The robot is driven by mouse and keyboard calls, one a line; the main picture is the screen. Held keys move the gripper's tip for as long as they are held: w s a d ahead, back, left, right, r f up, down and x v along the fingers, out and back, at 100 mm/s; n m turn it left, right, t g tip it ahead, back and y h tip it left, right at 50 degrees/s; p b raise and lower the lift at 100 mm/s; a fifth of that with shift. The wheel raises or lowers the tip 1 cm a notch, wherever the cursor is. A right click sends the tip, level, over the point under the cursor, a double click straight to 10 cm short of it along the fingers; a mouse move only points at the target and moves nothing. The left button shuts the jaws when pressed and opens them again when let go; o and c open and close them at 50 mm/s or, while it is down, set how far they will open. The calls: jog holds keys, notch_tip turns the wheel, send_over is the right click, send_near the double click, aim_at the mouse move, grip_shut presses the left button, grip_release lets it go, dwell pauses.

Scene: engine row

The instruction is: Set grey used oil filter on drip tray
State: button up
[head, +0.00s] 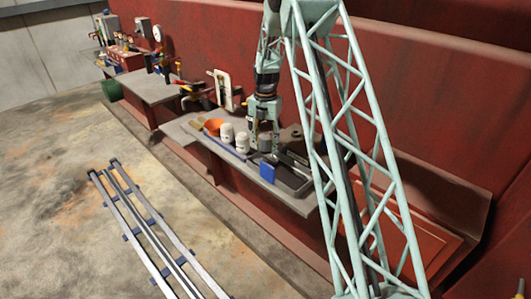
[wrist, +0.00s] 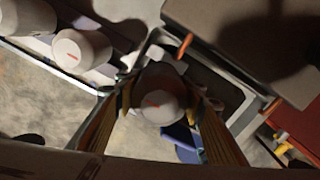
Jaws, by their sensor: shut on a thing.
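My gripper (wrist: 161,100) is shut on the grey used oil filter (wrist: 160,96), a pale round canister with a red mark on its top. The fingers stand on both sides of it. In the head view my gripper (head: 264,135) is over the bench, and the held filter is hard to make out there. The drip tray (wrist: 243,112), dark with a pale rim, lies to the right of the filter in the wrist view. In the head view the dark tray (head: 292,180) lies near the bench's front edge. I cannot tell how high the filter is above the bench.
Two similar white filters (head: 227,133) (wrist: 82,49) stand left of my gripper. An orange bowl (head: 214,126) is beyond them. A blue object (head: 266,171) is close by the tray. The red wall rises behind.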

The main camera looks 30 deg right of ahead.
aim_at(266, 133)
jog(key=shift+f, duration=1.85)
jog(key=shift+f+b, duration=0.45)
jog(key=shift+f, duration=0.15)
jog(key=o, duration=0.9)
jog(key=shift+r, duration=0.15)
notch_tip(266, 133, up, 13)
jog(key=shift+f+p, duration=0.1)
jog(key=shift+p, duration=0.6)
